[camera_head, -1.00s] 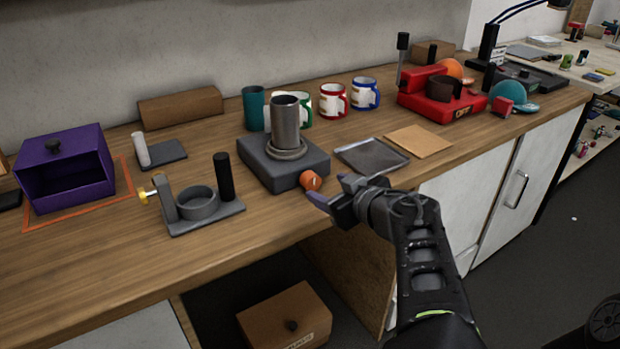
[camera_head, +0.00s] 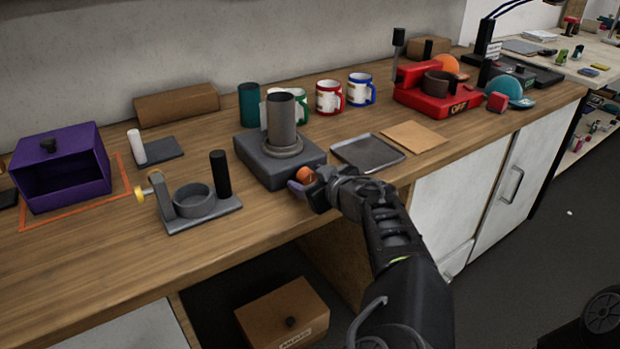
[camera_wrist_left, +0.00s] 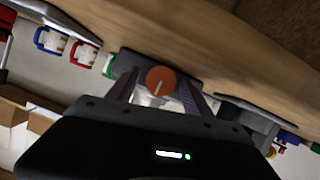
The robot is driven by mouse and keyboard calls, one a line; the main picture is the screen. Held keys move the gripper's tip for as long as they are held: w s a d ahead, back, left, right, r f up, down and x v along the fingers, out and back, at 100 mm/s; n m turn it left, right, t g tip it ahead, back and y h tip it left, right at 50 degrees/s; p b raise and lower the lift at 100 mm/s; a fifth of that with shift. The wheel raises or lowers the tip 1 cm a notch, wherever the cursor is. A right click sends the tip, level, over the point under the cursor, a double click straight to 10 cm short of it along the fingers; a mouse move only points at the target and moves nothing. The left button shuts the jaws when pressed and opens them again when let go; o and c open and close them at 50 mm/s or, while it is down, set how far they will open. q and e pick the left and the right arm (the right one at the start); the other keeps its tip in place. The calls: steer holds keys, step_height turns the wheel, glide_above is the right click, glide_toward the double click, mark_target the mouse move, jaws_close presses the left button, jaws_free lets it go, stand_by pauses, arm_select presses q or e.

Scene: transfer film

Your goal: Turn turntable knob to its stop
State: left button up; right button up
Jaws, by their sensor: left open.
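The turntable (camera_head: 255,168) is a dark grey square base with a grey metal cylinder (camera_head: 281,122) upright on a round plate on top. Its orange knob (camera_head: 305,174) is on the front side and is partly hidden by my gripper in the head view. In the left wrist view the round knob (camera_wrist_left: 161,80) shows a light line on its face. My left gripper (camera_head: 300,187) is at the knob. In the left wrist view its open fingers (camera_wrist_left: 160,92) stand on either side of the knob, and I cannot tell whether they touch it. My right gripper is not in view.
A grey fixture with a ring (camera_head: 195,206) and a black post stands left of the turntable. A dark tray (camera_head: 368,153) lies to its right. Several mugs (camera_head: 330,97) stand behind. The bench's front edge runs under my left arm.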

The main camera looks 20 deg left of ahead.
arm_select(q)
steer(key=shift+c, duration=0.6)
jaws_close()
steer(key=shift+w+d+r+m+g+y+p, duration=0.1)
steer(key=shift+m+g+y+p, duration=0.15)
steer(key=shift+m, duration=0.35)
steer(key=shift+w+m+g+y+p, duration=0.15)
steer(key=shift+m+g+y, duration=0.15)
steer(key=shift+m, duration=0.3)
steer(key=shift+s+m+g+y, duration=0.1)
steer(key=shift+m+g+y, duration=0.25)
steer(key=shift+m, duration=0.35)
steer(key=shift+o, duration=0.6)
jaws_free()
steer(key=shift+d, duration=0.1)
